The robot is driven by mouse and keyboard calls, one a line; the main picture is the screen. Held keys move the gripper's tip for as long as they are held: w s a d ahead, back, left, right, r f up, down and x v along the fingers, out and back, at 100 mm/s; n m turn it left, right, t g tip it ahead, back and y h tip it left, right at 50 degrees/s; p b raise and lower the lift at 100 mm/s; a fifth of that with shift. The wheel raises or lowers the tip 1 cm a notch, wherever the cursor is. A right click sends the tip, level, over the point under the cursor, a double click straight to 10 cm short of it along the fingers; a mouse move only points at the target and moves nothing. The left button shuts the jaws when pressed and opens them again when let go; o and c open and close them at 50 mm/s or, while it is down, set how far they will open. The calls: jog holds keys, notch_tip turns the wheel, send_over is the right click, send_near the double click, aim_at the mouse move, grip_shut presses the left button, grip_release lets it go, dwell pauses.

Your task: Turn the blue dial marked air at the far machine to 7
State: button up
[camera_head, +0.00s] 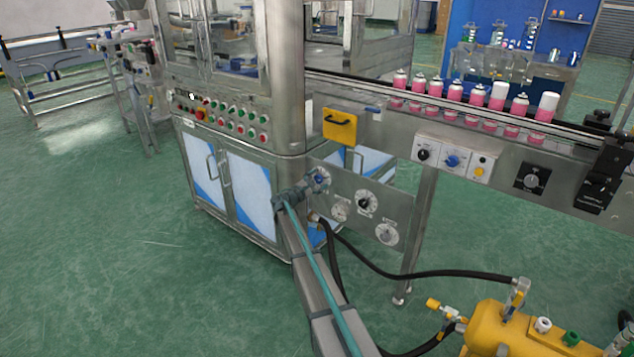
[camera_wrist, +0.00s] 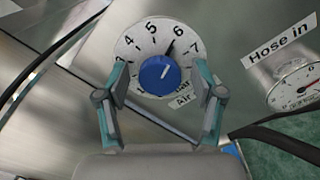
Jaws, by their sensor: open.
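The blue dial (camera_wrist: 157,79) sits on a round white scale plate (camera_wrist: 133,48) with black numbers; 3, 4, 5, 6 and 7 are readable. A black pointer at the knob's upper edge and a white line on the knob point close to 6. A label reading AIR is just below right of it. My gripper (camera_wrist: 160,82) is open, with one finger on each side of the knob; I cannot tell whether they touch it. In the head view, my gripper (camera_head: 303,190) is at the blue dial (camera_head: 320,178) on the machine's lower panel, partly covering it.
A gauge (camera_wrist: 296,86) labelled "Hose in" is to the right in the wrist view. A black dial (camera_head: 366,202) and other gauges share the panel. Black hoses (camera_head: 420,274) run to a yellow tank (camera_head: 505,325). Another blue knob (camera_head: 452,161) is under the conveyor.

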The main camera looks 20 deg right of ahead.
jog(key=c, duration=1.2)
jog(key=shift+o, duration=0.2)
jog(key=shift+f+b, duration=0.1)
jog(key=shift+b, duration=0.35)
jog(key=shift+f+m+b, duration=0.1)
jog(key=shift+m+b, duration=0.6)
jog(key=shift+b, duration=0.05)
jog(key=m+b, duration=0.2)
jog(key=b, duration=0.1)
jog(key=m+b, duration=0.3)
jog(key=shift+b, duration=0.3)
